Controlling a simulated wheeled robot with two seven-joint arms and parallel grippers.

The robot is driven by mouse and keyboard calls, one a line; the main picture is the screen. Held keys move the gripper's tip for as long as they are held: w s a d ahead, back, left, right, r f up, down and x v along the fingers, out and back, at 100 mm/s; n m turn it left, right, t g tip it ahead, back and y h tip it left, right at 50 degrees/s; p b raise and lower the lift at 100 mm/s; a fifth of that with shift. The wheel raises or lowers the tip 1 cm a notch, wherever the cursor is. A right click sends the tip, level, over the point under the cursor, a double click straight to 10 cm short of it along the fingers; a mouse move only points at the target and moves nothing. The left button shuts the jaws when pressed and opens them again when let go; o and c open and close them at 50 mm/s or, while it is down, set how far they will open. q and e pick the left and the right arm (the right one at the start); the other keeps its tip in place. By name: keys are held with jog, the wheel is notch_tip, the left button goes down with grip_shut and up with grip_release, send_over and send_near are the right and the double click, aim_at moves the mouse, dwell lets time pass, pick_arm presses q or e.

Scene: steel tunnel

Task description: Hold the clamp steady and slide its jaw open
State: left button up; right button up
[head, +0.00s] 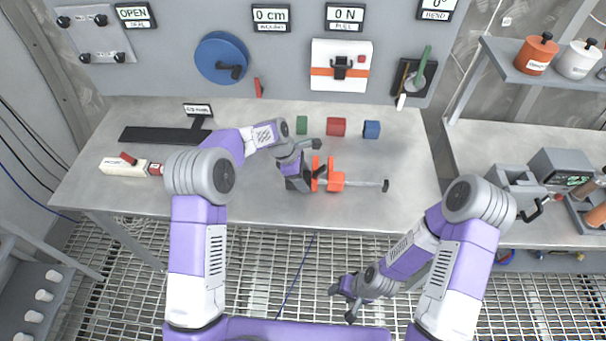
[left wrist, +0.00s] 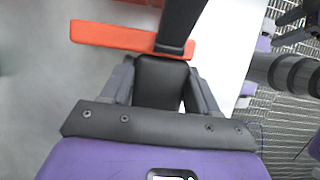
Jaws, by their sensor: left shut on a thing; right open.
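The clamp lies on the steel table, with orange jaws (head: 334,179) and a grey bar running right to a dark end (head: 384,186). My left gripper (head: 304,178) is at the clamp's left end and is shut on it. The fingers hide part of the clamp's left end. My right gripper (head: 350,298) is open and empty, low in front of the table over the grating, well apart from the clamp.
Green (head: 302,125), red (head: 336,127) and blue (head: 372,129) blocks stand behind the clamp. The table's right front is clear.

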jog(key=shift+f, duration=0.1)
jog(key=shift+f, duration=0.25)
dwell(0.7)
jog(key=shift+o, duration=0.2)
dwell(0.8)
